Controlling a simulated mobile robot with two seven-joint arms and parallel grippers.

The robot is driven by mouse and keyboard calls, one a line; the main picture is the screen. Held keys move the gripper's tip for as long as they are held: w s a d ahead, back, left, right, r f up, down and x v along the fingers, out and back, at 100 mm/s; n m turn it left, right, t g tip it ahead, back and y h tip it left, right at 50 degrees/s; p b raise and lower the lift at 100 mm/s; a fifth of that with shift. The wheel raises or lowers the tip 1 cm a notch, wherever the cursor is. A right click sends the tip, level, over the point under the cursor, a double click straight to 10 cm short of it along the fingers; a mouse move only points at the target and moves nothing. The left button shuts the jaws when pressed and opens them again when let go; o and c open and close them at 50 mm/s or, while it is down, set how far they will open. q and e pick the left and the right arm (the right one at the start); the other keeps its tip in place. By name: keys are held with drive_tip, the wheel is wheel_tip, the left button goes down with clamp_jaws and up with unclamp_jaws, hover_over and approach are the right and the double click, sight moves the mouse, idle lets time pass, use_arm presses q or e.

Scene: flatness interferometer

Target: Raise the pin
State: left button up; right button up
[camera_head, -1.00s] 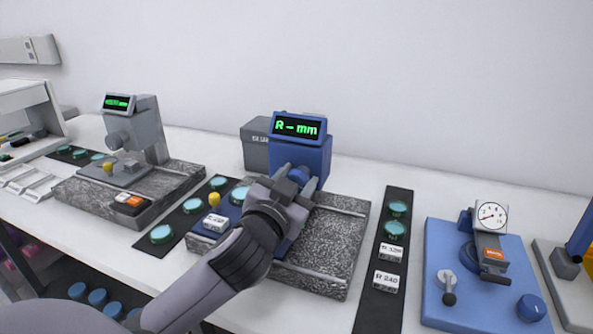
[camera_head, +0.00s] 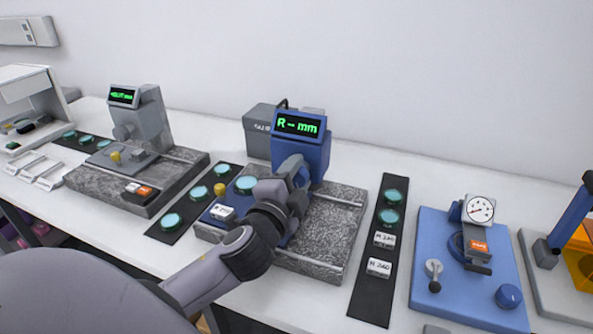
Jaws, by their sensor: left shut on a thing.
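The blue instrument (camera_head: 312,150) stands on a speckled stone base (camera_head: 335,215), and its green display (camera_head: 298,125) reads "R -- mm". My left gripper (camera_head: 298,174) is at the front of its head, shut on a blue knob there that the fingers mostly cover. I cannot make out the pin, as my left gripper and wrist hide the space below the head. A small yellow knob (camera_head: 220,188) and a teal disc (camera_head: 246,184) show at the left of the base. My right gripper is not in view.
A similar grey instrument (camera_head: 150,122) stands at the left. Dark strips with teal discs flank the stone base, the right one (camera_head: 370,290) with white labelled blocks. A blue plate with a dial gauge (camera_head: 480,208) stands further right. White bench shows between them.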

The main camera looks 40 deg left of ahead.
use_arm(q)
drive_tip(key=shift+m, duration=1.7)
drive_tip(key=o, duration=1)
drive_tip(key=shift+o, duration=0.2)
drive_tip(key=b+v, duration=0.1)
drive_tip(key=v, duration=0.5)
drive_tip(key=shift+s+d, duration=0.1)
drive_tip(key=shift+s, duration=0.45)
